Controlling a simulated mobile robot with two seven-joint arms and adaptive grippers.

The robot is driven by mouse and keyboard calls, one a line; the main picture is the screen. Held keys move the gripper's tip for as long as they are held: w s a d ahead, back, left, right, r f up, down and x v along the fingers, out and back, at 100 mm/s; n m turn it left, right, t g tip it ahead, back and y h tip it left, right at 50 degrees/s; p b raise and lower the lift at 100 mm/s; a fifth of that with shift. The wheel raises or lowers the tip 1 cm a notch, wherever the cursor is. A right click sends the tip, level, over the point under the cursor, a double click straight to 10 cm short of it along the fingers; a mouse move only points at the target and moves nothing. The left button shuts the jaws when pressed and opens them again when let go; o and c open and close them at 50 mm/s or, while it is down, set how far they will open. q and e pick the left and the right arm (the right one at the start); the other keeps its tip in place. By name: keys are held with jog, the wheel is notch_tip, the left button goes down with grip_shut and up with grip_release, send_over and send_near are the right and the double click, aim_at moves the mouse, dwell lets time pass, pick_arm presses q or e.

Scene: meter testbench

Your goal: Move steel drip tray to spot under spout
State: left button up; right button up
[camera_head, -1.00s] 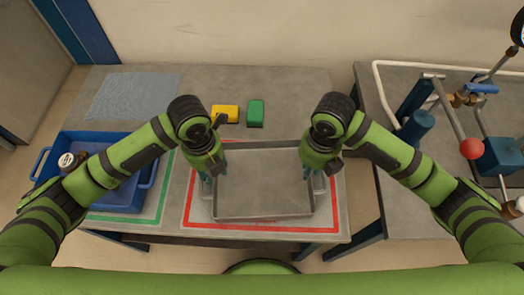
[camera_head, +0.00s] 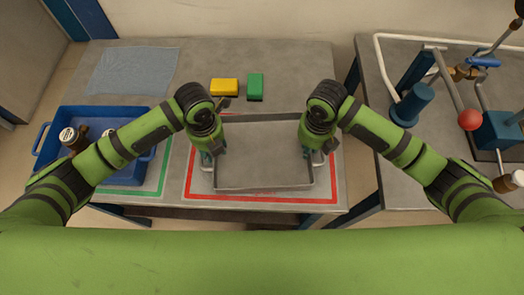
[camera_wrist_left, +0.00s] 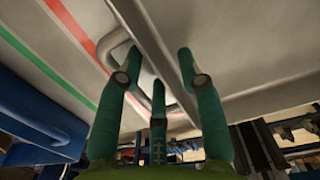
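The steel drip tray (camera_head: 265,160) lies inside the red outline on the grey bench, a wire handle at each end. My left gripper (camera_head: 211,157) is at its left handle. In the left wrist view the left gripper's green fingers (camera_wrist_left: 160,70) stand apart, on both sides of the tray wall (camera_wrist_left: 140,45) and handle (camera_wrist_left: 116,40); I see no firm grip. My right gripper (camera_head: 314,153) is at the right handle (camera_head: 320,161); its fingers are too small and partly hidden to read. The spout is not clearly identifiable.
A blue bin (camera_head: 42,150) with brown bottles stands at the left, over a green outline. A yellow block (camera_head: 224,87) and a green block (camera_head: 255,87) lie behind the tray. A second bench (camera_head: 400,165) at the right, across a gap, carries pipework and a red knob (camera_head: 470,119).

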pick_arm(q)
jog(key=shift+w+f, duration=0.15)
jog(key=shift+f, duration=0.45)
pick_arm(e)
jog(key=shift+w+f, duration=0.15)
jog(key=shift+f, duration=0.45)
pick_arm(q)
jog(key=shift+r, duration=0.1)
grip_shut()
pick_arm(e)
grip_shut()
pick_arm(q)
jog(key=shift+r, duration=0.1)
pick_arm(e)
jog(key=shift+r, duration=0.2)
